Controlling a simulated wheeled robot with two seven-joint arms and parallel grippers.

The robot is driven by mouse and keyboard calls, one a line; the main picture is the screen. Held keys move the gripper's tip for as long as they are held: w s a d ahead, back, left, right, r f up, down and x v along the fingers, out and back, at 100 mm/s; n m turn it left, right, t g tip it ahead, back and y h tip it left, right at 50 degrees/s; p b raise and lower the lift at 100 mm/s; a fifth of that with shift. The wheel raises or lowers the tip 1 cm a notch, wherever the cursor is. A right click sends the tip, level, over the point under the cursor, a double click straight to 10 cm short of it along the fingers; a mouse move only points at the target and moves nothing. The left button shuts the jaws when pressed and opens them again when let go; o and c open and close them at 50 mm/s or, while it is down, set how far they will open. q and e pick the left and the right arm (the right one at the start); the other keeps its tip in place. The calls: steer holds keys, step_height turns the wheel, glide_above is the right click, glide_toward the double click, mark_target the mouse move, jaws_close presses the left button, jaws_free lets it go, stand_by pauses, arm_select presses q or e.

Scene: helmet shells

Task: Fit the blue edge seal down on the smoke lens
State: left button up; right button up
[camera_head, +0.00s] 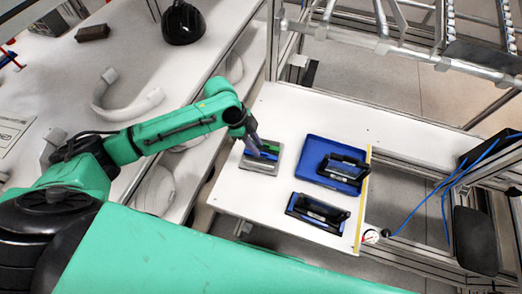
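My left gripper (253,148) reaches in from the left, its fingertips over a small grey fixture (260,168) on the white table. A green piece (271,147) and a thin blue piece (268,156) lie on that fixture by the fingertips. The blue piece may be the edge seal, but I cannot tell whether the fingers hold it. A dark framed part (343,166) sits on a blue tray (313,150). A similar dark framed part (318,212) lies on the table in front of it. Which is the smoke lens is unclear. My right gripper is out of view.
The white table (300,105) is clear at the back. A yellow strip (362,200) marks its right edge, with a small gauge (371,236) beside it. A long white counter (60,110) with a black helmet shell (183,22) stands left, beyond a gap.

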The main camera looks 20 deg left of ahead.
arm_select(q)
steer(key=shift+x, duration=0.75)
steer(key=shift+s+d+f, duration=0.2)
steer(key=shift+d+f, duration=0.05)
steer(key=shift+f, duration=0.05)
jaws_close()
steer(key=shift+w, duration=0.1)
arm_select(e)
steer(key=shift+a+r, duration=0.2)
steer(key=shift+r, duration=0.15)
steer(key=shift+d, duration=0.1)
